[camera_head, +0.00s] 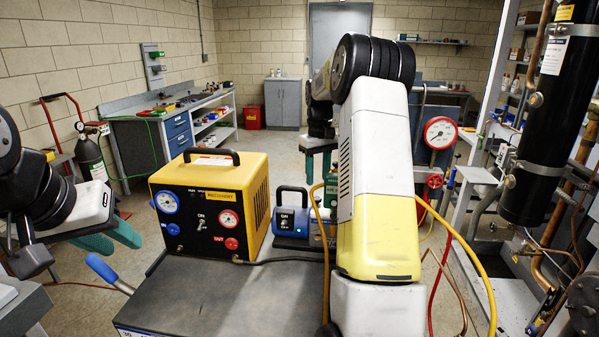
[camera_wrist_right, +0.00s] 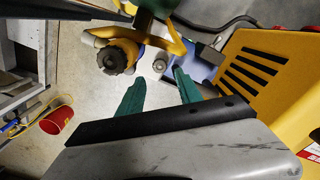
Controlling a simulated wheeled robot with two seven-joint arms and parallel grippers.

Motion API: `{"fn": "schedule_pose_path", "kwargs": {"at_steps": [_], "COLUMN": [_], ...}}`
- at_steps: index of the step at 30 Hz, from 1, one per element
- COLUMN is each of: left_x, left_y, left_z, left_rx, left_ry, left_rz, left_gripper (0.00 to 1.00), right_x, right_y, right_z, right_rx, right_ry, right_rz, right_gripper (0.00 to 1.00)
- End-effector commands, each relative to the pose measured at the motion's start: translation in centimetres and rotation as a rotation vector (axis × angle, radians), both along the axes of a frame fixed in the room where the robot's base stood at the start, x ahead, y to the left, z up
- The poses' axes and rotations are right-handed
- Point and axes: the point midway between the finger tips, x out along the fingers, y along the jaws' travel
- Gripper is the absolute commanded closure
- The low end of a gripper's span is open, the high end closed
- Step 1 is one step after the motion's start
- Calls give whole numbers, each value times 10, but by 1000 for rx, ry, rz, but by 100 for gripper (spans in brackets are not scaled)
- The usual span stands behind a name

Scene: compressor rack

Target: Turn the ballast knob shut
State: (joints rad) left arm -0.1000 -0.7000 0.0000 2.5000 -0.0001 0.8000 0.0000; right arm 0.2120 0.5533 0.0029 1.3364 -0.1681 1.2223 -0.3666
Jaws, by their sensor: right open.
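My right gripper (camera_wrist_right: 158,77) is open, its two teal fingers apart with nothing between them; in the head view its fingers (camera_head: 319,144) show past my raised right arm. A small round grey cap (camera_wrist_right: 160,65) shows just beyond the fingertips, beside a blue pump (camera_wrist_right: 197,70). A dark ribbed knob (camera_wrist_right: 113,60) on a yellow fitting lies left of the fingers. I cannot tell which is the ballast knob. My left gripper (camera_head: 121,240) is open and empty at the left.
A yellow recovery machine (camera_head: 211,205) stands on the grey cart (camera_head: 225,290). A green cylinder (camera_head: 331,187) and yellow hoses are close to my right arm. A black tank (camera_head: 546,120) and piping fill the right side. The floor beyond the cart is open.

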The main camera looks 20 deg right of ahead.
Motion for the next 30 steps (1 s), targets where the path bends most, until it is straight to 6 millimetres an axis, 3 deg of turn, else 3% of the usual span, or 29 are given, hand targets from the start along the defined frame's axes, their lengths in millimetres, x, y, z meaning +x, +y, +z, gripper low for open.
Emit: {"fn": "schedule_pose_path", "kwargs": {"at_steps": [14, 21, 30], "left_x": [0, 0, 0], "left_y": [0, 0, 0], "left_z": [0, 0, 0], "left_rx": [0, 0, 0], "left_ry": [0, 0, 0], "left_rz": [0, 0, 0], "left_gripper": [68, 68, 68], "right_x": [-1, 0, 0], "right_y": [0, 0, 0], "right_z": [-75, -73, -72], "right_rx": [1, 0, 1], "right_ry": [2, 0, 0], "right_rz": [10, 304, 388], "right_gripper": [58, 58, 58]}}
